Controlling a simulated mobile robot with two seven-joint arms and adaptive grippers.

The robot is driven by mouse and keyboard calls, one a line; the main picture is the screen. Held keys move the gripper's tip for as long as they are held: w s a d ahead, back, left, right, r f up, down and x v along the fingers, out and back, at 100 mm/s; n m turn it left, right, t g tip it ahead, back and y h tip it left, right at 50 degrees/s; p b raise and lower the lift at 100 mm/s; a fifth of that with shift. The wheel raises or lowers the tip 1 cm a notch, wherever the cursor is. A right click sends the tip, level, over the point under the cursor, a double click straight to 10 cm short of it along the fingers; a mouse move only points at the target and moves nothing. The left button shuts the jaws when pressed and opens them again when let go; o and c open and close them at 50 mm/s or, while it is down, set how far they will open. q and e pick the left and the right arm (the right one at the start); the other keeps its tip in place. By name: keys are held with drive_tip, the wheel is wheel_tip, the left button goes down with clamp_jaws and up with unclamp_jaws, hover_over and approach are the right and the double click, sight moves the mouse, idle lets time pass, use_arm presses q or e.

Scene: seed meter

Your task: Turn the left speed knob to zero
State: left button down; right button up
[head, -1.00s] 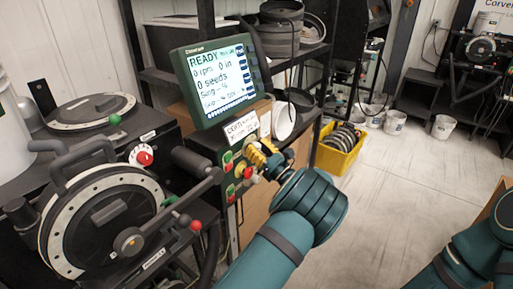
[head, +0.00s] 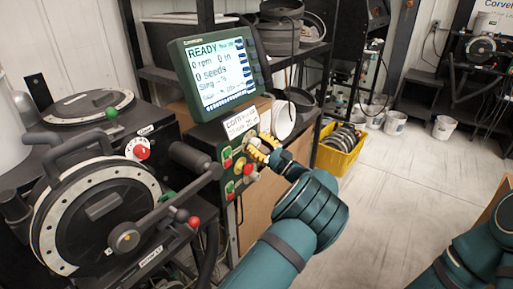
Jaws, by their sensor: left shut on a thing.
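The green control panel (head: 231,197) stands under the display, with green, red and yellow buttons on its face. My left gripper (head: 260,150), with yellow fingers, is at the panel's upper right. It is shut on a small part there, seemingly a knob, which the fingers mostly hide; its setting cannot be read. A separate red knob on a white dial (head: 138,148) is on the seed meter at the left, clear of my gripper. My right gripper is out of view.
The seed meter (head: 100,205), with its crank arm and red ball handle (head: 194,222), fills the left side near the panel. A yellow bin (head: 341,150) stands on the floor behind. The floor at right is mostly open.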

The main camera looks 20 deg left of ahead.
use_arm(q)
drive_tip(key=n+g+b, duration=0.1)
drive_tip(key=n, duration=0.2)
drive_tip(key=n+g+b, duration=0.1)
drive_tip(key=n+g, duration=0.1)
drive_tip(key=n, duration=0.2)
drive_tip(key=shift+r+g, duration=0.1)
drive_tip(key=shift+g, duration=0.2)
drive_tip(key=c, duration=0.6)
unclamp_jaws()
drive_tip(key=shift+c, duration=0.2)
drive_tip(key=shift+a, duration=0.1)
drive_tip(key=shift+d+f, duration=0.2)
drive_tip(key=shift+d, duration=0.2)
drive_tip(key=v, duration=1.1)
drive_tip(key=shift+d, duration=0.15)
